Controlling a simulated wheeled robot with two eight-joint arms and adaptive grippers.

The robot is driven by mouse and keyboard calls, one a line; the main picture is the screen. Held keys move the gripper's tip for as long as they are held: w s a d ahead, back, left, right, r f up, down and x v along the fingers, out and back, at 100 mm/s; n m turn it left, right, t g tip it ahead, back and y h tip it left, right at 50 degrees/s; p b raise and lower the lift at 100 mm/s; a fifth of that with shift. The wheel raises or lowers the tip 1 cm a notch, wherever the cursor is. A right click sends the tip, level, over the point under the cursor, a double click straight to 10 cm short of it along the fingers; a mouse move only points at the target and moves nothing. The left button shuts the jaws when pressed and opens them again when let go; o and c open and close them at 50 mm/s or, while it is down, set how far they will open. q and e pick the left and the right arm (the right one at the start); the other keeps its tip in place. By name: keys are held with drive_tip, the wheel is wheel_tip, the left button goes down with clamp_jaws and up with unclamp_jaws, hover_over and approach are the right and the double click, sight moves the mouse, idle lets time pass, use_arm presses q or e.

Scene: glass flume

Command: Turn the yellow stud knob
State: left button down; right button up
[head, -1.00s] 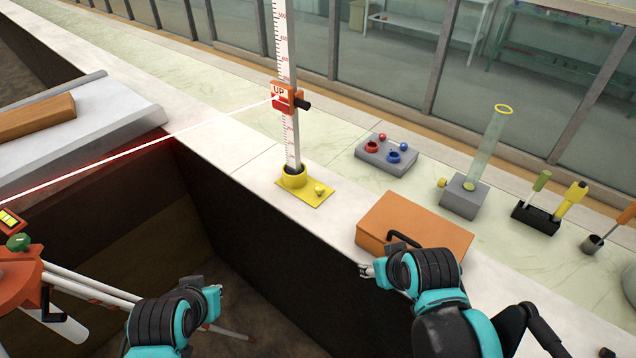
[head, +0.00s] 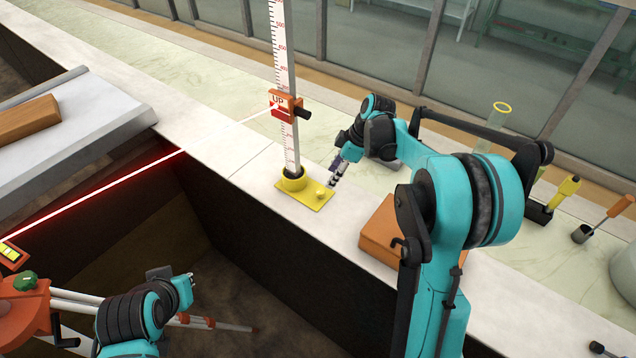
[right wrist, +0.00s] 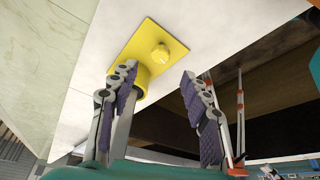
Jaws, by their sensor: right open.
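The yellow stud knob (head: 320,194) sits on the yellow base plate (head: 309,200) of the upright staff, near the wall edge. In the right wrist view the knob (right wrist: 160,53) shows as a small round stud on the plate, just beyond the gap between my fingers. My right gripper (head: 334,182) is open and empty, just right of the knob in the head view. Its two fingers stand apart in the right wrist view (right wrist: 159,74). I see no contact with the knob. My left gripper (head: 186,286) hangs low at the left, away from the knob; its jaws are unclear.
The graduated staff (head: 286,140) rises from the yellow socket and carries an orange slider (head: 281,104). An orange box (head: 377,236) lies on the wall top, partly behind my right arm. A red laser line (head: 100,196) crosses the left. The flume drops off in front of the plate.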

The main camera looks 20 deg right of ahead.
sight(321, 191)
drive_tip(key=b+x, duration=0.1)
drive_tip(key=x, duration=0.6)
drive_tip(key=shift+a+f+b, duration=0.1)
drive_tip(key=shift+f+b, duration=0.1)
drive_tip(key=shift+b, duration=0.1)
drive_tip(key=shift+c, duration=0.3)
clamp_jaws()
